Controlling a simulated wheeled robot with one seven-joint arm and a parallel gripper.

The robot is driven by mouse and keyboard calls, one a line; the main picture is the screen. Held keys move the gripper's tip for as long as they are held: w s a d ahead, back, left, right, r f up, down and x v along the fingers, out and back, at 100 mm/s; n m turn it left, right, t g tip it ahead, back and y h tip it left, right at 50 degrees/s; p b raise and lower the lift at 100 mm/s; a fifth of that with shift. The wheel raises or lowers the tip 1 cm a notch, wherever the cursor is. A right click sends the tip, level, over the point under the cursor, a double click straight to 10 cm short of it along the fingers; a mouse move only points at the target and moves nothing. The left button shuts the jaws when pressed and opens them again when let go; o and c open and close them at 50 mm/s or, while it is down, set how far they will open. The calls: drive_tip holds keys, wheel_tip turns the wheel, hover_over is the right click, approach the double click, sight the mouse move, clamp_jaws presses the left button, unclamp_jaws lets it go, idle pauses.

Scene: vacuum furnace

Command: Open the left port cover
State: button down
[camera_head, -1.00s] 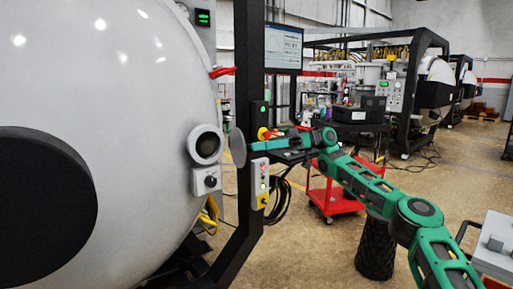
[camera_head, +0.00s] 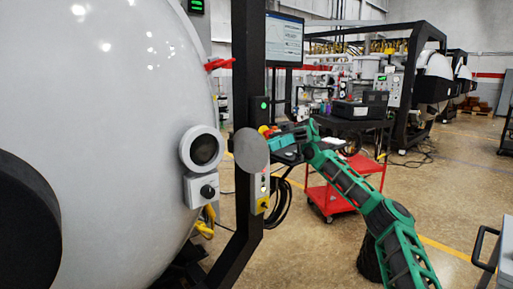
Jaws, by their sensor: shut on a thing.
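The port (camera_head: 203,149) is a dark round window in a pale ring on the white furnace vessel (camera_head: 110,110). Its cover (camera_head: 251,151) is a grey disc that stands to the right of the port, apart from it, and now shows its broad face to the camera. The port opening is uncovered. My gripper (camera_head: 272,143), at the end of the green arm, is at the right edge of the cover and is shut on it. The disc partly hides the fingertips, and any hinge is too small to tell.
A black upright frame post (camera_head: 249,80) runs right behind the cover. A box with a black knob (camera_head: 202,190) sits below the port. A monitor (camera_head: 284,39) and a red cart (camera_head: 330,199) stand behind my arm. Open floor (camera_head: 450,190) lies to the right.

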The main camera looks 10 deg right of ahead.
drive_tip(key=shift+w+f, duration=0.15)
drive_tip(key=shift+w, duration=0.15)
drive_tip(key=c, duration=1.5)
unclamp_jaws()
drive_tip(key=shift+d, duration=0.1)
